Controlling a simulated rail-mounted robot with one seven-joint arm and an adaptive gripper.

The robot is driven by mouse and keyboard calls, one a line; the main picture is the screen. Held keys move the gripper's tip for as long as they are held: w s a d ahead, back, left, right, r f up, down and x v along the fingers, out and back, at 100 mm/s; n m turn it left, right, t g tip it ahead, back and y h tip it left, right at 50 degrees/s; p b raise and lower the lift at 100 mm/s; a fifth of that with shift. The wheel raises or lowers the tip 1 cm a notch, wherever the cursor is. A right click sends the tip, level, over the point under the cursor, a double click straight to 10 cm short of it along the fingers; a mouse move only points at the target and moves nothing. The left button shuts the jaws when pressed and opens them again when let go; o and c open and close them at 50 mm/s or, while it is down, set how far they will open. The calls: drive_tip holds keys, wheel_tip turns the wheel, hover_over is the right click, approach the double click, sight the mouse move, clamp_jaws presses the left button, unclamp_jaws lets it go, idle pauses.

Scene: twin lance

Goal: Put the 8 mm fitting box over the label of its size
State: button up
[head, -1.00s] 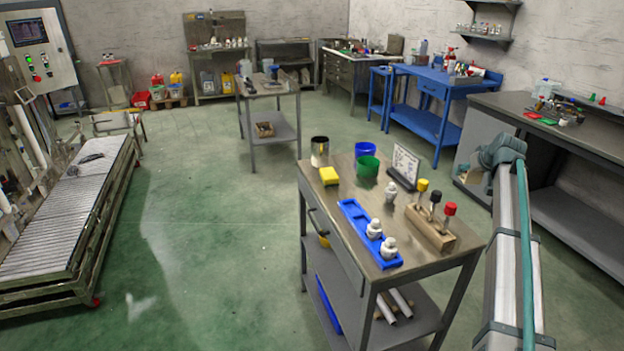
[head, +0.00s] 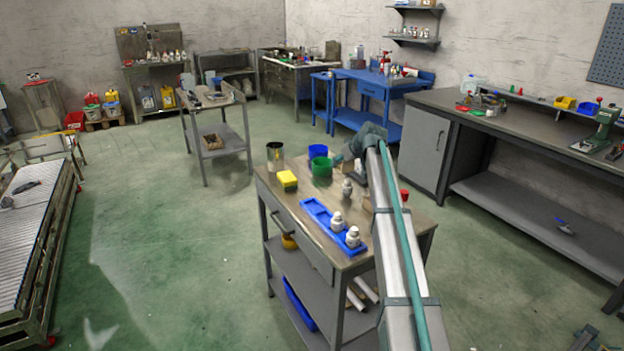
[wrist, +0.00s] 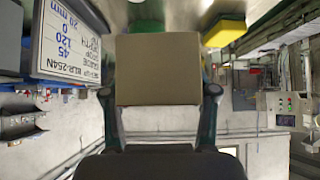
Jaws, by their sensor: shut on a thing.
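My gripper (wrist: 159,92) is shut on a plain tan box (wrist: 158,68), which fills the middle of the wrist view between the two fingers. No size marking can be read on its visible face. In the head view my arm reaches over the steel cart (head: 383,215), and the gripper end is mostly hidden behind the arm near the cart's back edge. I cannot make out the size labels in either view.
A set-up sign (wrist: 66,40) stands close left of the box in the wrist view. The cart carries a yellow block (head: 287,180), a green cup (head: 321,167), a blue cup (head: 317,151), a dark can (head: 275,156) and a blue tray (head: 318,215) with white fittings.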

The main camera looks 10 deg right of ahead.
drive_tip(key=w+a+f+p, duration=0.1)
drive_tip(key=w+a+f, duration=0.2)
drive_tip(key=w+a+f+p, duration=0.1)
drive_tip(key=w+a+f, duration=0.2)
drive_tip(key=shift+w+a+f, duration=0.2)
drive_tip(key=shift+w+f, duration=0.05)
drive_tip(key=shift+w, duration=0.1)
drive_tip(key=shift+w+a+f, duration=0.25)
drive_tip(key=shift+f, duration=0.2)
drive_tip(key=shift+w+a+f, duration=0.25)
drive_tip(key=shift+f, duration=0.2)
drive_tip(key=shift+f+p, duration=0.8)
drive_tip(key=shift+f, duration=0.8)
drive_tip(key=shift+f, duration=0.1)
drive_tip(key=o, duration=1.3)
